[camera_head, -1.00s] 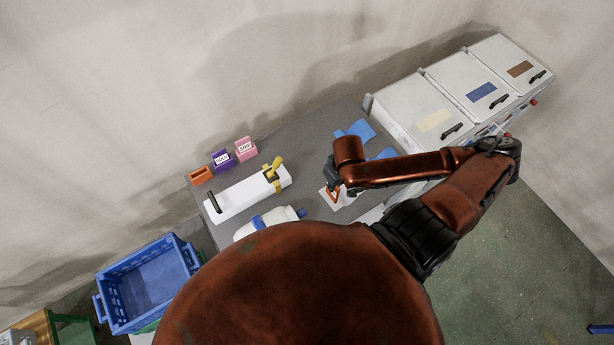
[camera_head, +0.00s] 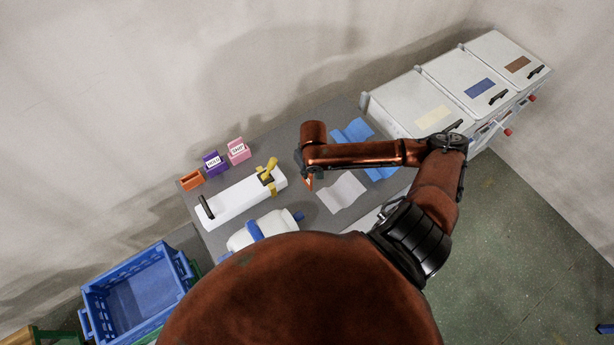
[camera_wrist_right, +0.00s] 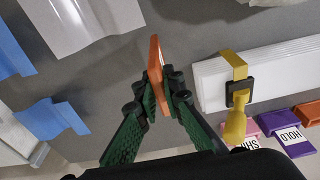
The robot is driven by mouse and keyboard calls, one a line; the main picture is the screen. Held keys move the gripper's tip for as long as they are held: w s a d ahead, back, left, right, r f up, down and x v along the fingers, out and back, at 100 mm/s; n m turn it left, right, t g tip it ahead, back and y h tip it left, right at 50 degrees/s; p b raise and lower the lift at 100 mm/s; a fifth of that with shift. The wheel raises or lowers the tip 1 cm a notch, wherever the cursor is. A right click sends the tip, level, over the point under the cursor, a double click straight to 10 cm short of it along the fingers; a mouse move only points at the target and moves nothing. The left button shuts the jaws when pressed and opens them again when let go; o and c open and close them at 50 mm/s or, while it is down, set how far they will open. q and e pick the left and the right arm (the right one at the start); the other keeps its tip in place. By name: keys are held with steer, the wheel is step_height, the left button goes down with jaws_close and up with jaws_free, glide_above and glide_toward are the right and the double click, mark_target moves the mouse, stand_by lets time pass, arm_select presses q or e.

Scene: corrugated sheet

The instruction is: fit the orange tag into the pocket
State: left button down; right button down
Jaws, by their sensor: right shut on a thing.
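The orange tag (camera_wrist_right: 155,55) stands between the green-padded fingers of my right gripper (camera_wrist_right: 160,92), which is shut on it. In the head view, the tag (camera_head: 309,184) shows as a small orange piece below the end of my right arm, above the grey table between the white sheet and the long white block. The gripper (camera_head: 306,176) is mostly hidden there by the arm. A small open orange holder (camera_head: 191,180) stands at the table's left end, apart from the tag. I cannot tell which thing is the pocket. My left gripper is not in view.
A purple box marked HOLD (camera_head: 215,163) and a pink box (camera_head: 238,150) stand behind the long white block (camera_head: 235,199) with its yellow strap (camera_head: 267,170). A white-and-blue roll (camera_head: 262,231), white sheet (camera_head: 342,192) and blue cloth (camera_head: 352,132) lie on the grey table (camera_head: 290,150).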

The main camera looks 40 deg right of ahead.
steer(key=shift+w+f, duration=0.1)
steer(key=shift+f, duration=1.6)
steer(key=shift+f, duration=0.1)
steer(key=c, duration=2.1)
jaws_free()
